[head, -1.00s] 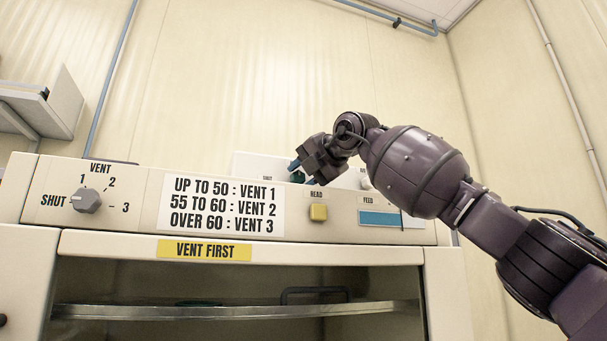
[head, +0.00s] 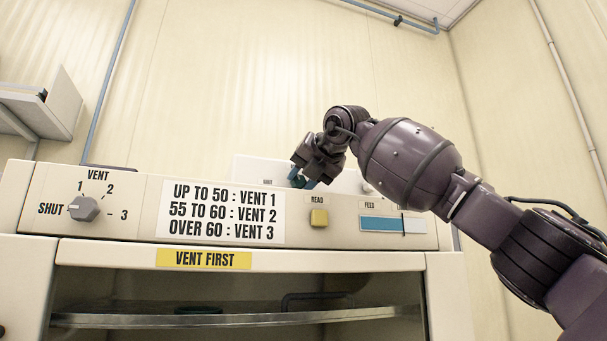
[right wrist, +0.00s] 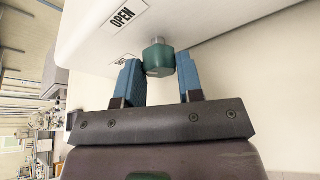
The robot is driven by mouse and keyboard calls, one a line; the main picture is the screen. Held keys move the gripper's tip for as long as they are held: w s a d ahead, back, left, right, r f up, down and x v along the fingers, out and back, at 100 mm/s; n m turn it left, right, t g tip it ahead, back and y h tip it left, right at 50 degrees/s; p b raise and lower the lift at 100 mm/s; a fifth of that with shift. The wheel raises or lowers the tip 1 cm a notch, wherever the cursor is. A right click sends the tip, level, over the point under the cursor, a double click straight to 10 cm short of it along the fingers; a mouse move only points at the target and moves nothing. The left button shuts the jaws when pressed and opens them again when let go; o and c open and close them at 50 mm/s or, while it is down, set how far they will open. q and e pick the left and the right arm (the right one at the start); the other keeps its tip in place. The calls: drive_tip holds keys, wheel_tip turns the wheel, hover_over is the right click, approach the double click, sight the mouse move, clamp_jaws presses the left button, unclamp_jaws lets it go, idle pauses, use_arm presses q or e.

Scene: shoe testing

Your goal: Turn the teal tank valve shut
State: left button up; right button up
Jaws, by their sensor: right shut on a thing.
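The teal valve (right wrist: 160,62) is a short round knob on a stub under a white panel, beside an "OPEN" label in the right wrist view. My right gripper (right wrist: 160,82) has its blue fingers on either side of the knob and is shut on it. In the head view my right gripper (head: 304,178) reaches over the top of the cream machine to the white box behind it, where the valve is mostly hidden by the fingers. My left gripper is not in view.
The cream machine front carries a grey vent dial (head: 84,209) pointing at SHUT, a vent chart (head: 222,212), a yellow READ button (head: 319,217) and a blue feed gauge (head: 381,224). A yellow "VENT FIRST" label (head: 204,259) sits above the open chamber with a shelf (head: 240,319).

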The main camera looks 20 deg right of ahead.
drive_tip(key=shift+n+h, duration=0.4)
drive_tip(key=shift+n, duration=0.3)
drive_tip(key=n+h, duration=0.2)
drive_tip(key=n, duration=0.1)
drive_tip(key=shift+a, duration=0.2)
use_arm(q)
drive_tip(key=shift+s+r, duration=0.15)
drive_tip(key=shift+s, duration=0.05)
use_arm(e)
drive_tip(key=n+h, duration=0.3)
drive_tip(key=n, duration=0.1)
drive_tip(key=shift+a, duration=0.15)
drive_tip(key=shift+t, duration=0.3)
drive_tip(key=o, duration=0.9)
use_arm(q)
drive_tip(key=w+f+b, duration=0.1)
drive_tip(key=b, duration=0.1)
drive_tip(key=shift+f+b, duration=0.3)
drive_tip(key=shift+b, duration=0.1)
use_arm(e)
drive_tip(key=v, duration=1.1)
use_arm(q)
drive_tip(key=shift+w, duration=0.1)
use_arm(e)
drive_tip(key=shift+w, duration=0.1)
